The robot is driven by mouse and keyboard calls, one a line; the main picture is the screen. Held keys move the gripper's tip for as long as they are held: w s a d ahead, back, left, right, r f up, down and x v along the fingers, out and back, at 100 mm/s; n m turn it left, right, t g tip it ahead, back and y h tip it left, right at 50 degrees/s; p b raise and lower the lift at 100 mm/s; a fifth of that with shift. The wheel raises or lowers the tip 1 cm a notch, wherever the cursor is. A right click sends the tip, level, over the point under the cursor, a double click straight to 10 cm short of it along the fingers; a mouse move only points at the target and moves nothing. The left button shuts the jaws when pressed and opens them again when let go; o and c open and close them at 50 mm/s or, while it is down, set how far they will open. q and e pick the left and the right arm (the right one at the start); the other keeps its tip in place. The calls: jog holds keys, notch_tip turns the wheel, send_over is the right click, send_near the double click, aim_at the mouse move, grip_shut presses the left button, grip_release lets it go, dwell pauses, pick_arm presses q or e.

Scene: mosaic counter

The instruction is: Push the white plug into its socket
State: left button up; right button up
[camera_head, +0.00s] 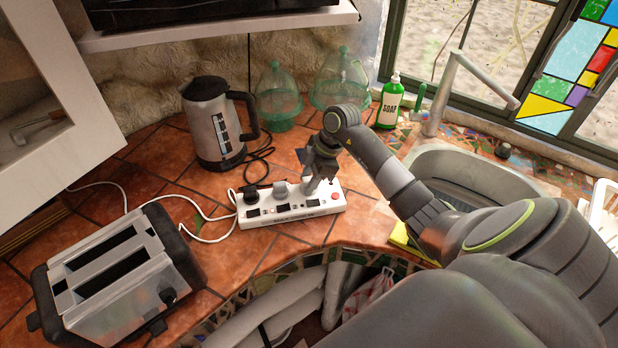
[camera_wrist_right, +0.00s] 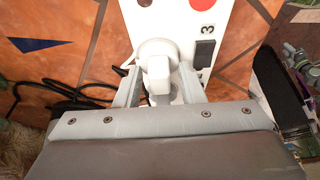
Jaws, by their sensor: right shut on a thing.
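A white power strip (camera_head: 292,210) lies on the tiled counter, with switches along its front and a red button at its right end. It also shows in the right wrist view (camera_wrist_right: 190,30), with a "3" and a black switch beside the plug. My right gripper (camera_head: 313,186) points down over the right part of the strip. In the right wrist view its two fingers (camera_wrist_right: 158,92) are shut on the white plug (camera_wrist_right: 156,58), one on each side. The plug is over the strip by switch 3; its pins are hidden, so I cannot tell how deep it sits. My left gripper is not in view.
A grey plug (camera_head: 281,188) and a black plug (camera_head: 250,194) stand in the strip left of my gripper. A kettle (camera_head: 214,125), toaster (camera_head: 120,270), green glass jars (camera_head: 278,98), soap bottle (camera_head: 390,103) and sink (camera_head: 440,155) surround it. Loose cords lie nearby.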

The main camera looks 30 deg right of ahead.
jog(key=o, duration=1)
jog(key=shift+f, duration=0.1)
jog(key=b+v, duration=0.3)
jog(key=v, duration=1.4)
jog(key=shift+d+r+b, duration=0.2)
jog(key=shift+r+b, duration=0.05)
jog(key=shift+b, duration=0.05)
jog(key=shift+f, duration=0.1)
